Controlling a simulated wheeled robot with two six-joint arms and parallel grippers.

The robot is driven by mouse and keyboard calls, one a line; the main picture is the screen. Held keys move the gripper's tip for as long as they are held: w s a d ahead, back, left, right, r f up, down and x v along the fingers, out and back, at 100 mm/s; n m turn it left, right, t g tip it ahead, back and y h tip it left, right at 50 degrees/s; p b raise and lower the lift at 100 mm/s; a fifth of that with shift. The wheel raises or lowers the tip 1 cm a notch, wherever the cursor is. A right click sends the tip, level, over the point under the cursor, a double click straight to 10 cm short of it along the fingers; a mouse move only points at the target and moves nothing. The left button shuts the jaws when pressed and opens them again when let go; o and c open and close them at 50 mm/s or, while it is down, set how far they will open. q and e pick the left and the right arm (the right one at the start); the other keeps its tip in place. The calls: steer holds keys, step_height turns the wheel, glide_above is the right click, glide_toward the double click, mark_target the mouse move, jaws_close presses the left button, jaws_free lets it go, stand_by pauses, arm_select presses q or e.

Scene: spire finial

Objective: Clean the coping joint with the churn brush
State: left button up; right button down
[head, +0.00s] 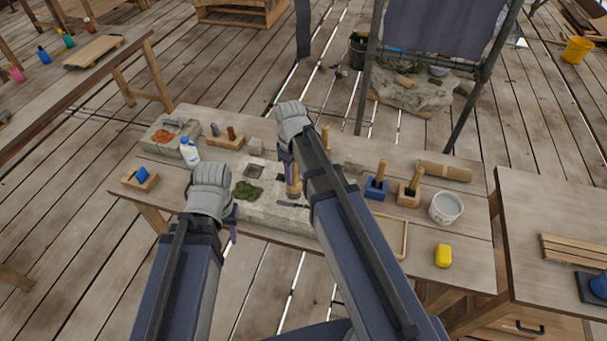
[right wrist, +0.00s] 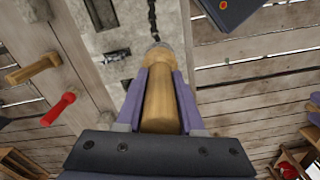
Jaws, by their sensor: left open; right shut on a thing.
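The pale stone coping block (head: 275,212) lies on the middle of the workbench, with green moss (head: 248,191) and a square socket (head: 254,171) on its top. A dark, ragged joint line (right wrist: 153,18) runs across the stone in the right wrist view. My right gripper (right wrist: 158,82) is shut on the wooden handle of the churn brush (right wrist: 158,105), whose end points at the stone near that line. I cannot tell whether it touches. The brush partly shows in the head view (head: 293,182). My left gripper (head: 233,226) is open and empty over the bench's front, left of the block.
A wooden frame (head: 400,235) lies behind my right arm. Another table (head: 550,225) adjoins at right.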

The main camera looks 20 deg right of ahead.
mark_target(294, 185)
steer(key=shift+f, duration=0.1)
step_height(294, 185, down, 5)
steer(key=b, duration=0.5)
steer(key=shift+f, duration=0.2)
steer(key=shift+f+b, duration=0.7)
steer(key=shift+b, duration=0.3)
steer(key=shift+s+d, duration=0.1)
steer(key=shift+d, duration=0.05)
stand_by(0.6)
steer(key=shift+s+d, duration=0.8)
steer(key=shift+d, duration=0.3)
steer(key=shift+s+d, duration=0.1)
steer(key=shift+s+d, duration=0.35)
steer(key=shift+d, duration=0.25)
steer(key=shift+s+d, duration=0.35)
steer(key=shift+d, duration=0.2)
